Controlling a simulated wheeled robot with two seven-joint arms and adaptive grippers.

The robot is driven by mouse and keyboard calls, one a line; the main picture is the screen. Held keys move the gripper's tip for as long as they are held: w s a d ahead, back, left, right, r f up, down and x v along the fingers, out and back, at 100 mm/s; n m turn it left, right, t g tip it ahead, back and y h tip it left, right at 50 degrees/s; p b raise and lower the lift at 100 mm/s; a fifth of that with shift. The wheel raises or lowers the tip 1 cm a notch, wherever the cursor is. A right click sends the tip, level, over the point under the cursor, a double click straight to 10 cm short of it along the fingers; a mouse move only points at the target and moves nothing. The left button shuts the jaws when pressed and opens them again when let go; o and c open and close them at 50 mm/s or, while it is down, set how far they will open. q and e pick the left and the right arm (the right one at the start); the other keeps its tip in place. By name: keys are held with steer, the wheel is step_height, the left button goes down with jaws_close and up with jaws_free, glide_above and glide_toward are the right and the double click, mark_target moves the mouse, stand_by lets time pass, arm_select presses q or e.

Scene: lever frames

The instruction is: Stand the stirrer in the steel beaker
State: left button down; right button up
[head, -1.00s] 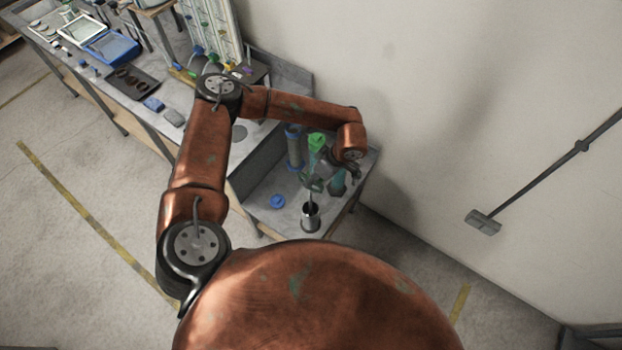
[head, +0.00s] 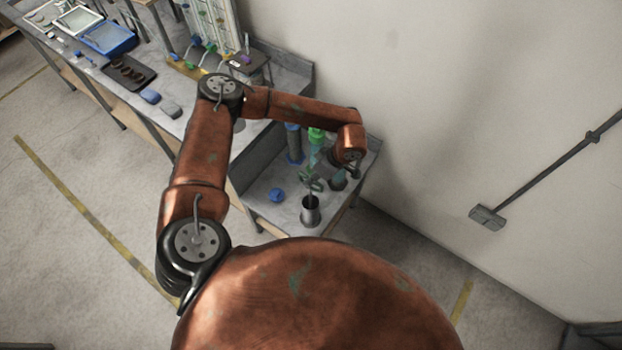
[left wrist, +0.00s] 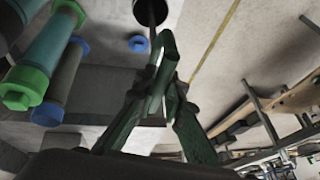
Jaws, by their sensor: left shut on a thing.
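The steel beaker (head: 310,213) stands upright on the lower bench near its front edge. Its dark mouth shows at the top of the left wrist view (left wrist: 150,11). My left gripper (head: 314,184) is just above and behind the beaker, pointing down, and shut on the stirrer. The stirrer is a thin dark rod (left wrist: 152,22). Its lower end overlaps the beaker's mouth in the left wrist view; how deep it reaches inside is hidden. The green fingers (left wrist: 160,85) cover part of the rod. My right gripper is in neither view.
A blue-capped cylinder (head: 294,143) and a green-topped cylinder (head: 316,135) stand close behind my left gripper. A blue cap (head: 277,195) lies left of the beaker. A higher bench holds a blue tray (head: 110,40) and a dark tray (head: 130,73). The wall is close on the right.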

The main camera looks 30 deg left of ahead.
arm_select(q)
steer(key=shift+f+b, duration=0.9)
steer(key=shift+f, duration=0.3)
steer(key=shift+r, duration=0.1)
steer(key=c, duration=1.9)
jaws_free()
steer(key=shift+c, duration=0.2)
steer(key=v, duration=1.2)
steer(key=shift+a, duration=0.1)
